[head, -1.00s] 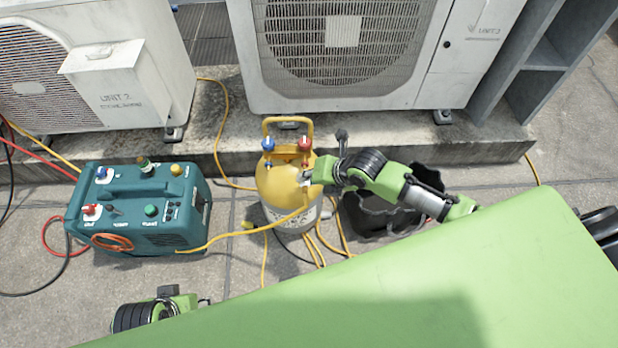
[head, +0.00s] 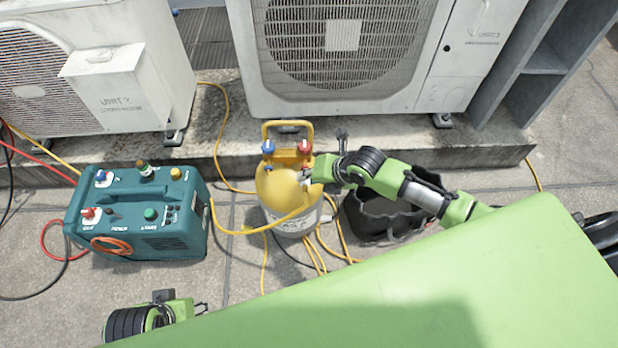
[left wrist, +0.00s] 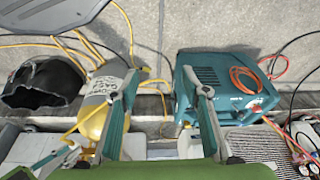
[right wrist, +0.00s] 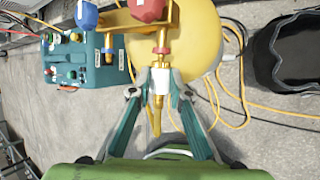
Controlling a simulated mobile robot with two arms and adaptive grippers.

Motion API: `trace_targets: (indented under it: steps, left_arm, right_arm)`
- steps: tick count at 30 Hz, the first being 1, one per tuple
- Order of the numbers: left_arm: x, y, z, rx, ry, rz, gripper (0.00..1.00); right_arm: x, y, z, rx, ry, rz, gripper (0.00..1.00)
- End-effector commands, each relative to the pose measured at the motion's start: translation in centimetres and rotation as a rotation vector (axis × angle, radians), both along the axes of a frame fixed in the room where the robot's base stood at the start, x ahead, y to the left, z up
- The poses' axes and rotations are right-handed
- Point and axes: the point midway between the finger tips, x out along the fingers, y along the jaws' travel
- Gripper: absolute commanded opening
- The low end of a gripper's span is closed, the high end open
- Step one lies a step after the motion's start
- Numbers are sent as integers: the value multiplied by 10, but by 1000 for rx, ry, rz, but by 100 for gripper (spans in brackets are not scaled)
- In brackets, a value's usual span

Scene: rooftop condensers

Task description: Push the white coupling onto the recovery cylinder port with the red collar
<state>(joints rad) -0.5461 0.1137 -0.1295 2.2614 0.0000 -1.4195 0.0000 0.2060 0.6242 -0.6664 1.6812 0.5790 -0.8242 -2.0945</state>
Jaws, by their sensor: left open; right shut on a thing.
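The yellow recovery cylinder (head: 277,187) stands upright at the middle of the head view, with a blue and a red valve knob on top. My right gripper (head: 309,178) is at its right shoulder, just below the red knob. In the right wrist view, my right gripper (right wrist: 160,88) is shut on the white coupling (right wrist: 160,79), on the end of the yellow hose (right wrist: 156,122). The coupling lines up with the brass port (right wrist: 162,48) below the red knob (right wrist: 147,9); I cannot tell how far on it is. My left gripper (left wrist: 160,84) is open and empty.
The teal recovery machine (head: 138,212) stands left of the cylinder. A black open bag (head: 383,218) is right of it, under my right arm. Yellow hoses (head: 318,245) lie around the cylinder's foot. Condenser units (head: 345,50) stand on a concrete ledge (head: 225,150) behind.

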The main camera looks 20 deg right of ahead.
Motion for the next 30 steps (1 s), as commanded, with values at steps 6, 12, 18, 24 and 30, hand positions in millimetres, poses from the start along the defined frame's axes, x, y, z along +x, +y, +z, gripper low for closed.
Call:
trace_targets:
  steps: [6,12,18,24,30]
  left_arm:
    - [0,0,1,1,-1,0,42]
    - [0,1,0,1,1,0,42]
    - [0,1,-1,1,1,0,42]
    - [-1,1,-5,2,4,0,42]
    - [-2,1,-10,2,11,-1,42]
  right_arm:
    - [1,0,0,1,-1,0,0]
    - [1,0,0,1,-1,0,0]
    - [1,0,1,0,-2,1,0]
    - [1,0,1,-1,-1,0,0]
    - [1,0,1,0,-2,1,0]
